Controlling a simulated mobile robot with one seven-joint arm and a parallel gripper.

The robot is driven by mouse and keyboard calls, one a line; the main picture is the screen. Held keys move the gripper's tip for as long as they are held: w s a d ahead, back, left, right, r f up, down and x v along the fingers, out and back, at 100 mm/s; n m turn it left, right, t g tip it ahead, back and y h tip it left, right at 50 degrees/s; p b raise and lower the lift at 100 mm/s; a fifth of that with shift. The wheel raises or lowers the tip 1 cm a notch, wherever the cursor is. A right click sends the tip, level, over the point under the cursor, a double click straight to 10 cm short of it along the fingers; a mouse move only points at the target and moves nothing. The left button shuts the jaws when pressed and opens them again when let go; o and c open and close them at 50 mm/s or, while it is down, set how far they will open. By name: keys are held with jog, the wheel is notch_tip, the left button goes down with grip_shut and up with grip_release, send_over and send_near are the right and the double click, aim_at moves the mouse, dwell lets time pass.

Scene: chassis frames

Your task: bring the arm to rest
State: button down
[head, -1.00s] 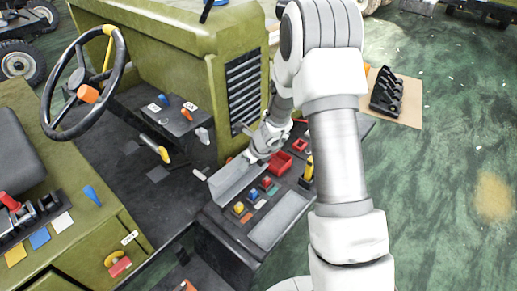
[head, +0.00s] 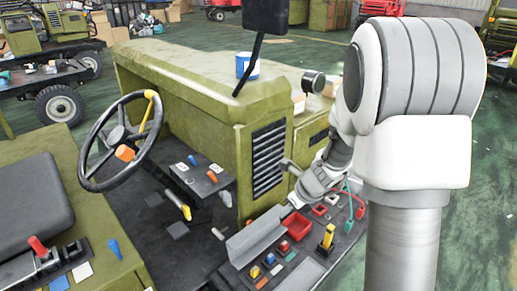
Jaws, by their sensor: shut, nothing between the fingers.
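My white and grey arm rises on the right of the head view and bends down behind its large shoulder joint. My gripper (head: 293,201) is small in the view, at the end of the wrist, shut and with nothing in it. It appears just above the right end of a grey angled plate (head: 256,235) on the side control panel. I cannot tell whether it touches the plate. Part of the forearm is hidden behind the nearer arm link.
The panel holds a red tray (head: 299,226), coloured buttons and a yellow lever (head: 327,238). The green hood (head: 190,70) with a blue mug (head: 247,66) stands behind. A steering wheel (head: 124,141) and seat (head: 35,200) are at left. Green floor (head: 485,180) is open at right.

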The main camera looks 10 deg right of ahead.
jog(key=s+a+r+n+b, duration=0.35)
jog(key=s+r+n, duration=0.65)
jog(key=n, duration=0.4)
jog(key=s+d+r+n+h+b, duration=0.1)
jog(key=s+r+n, duration=0.1)
jog(key=s+n, duration=0.4)
jog(key=s+d+r+n+t+h+b, duration=0.1)
jog(key=s+r+n+h, duration=0.1)
jog(key=s+n, duration=0.5)
jog(key=shift+d+r+n, duration=0.15)
jog(key=shift+d+n, duration=0.05)
jog(key=shift+n, duration=0.7)
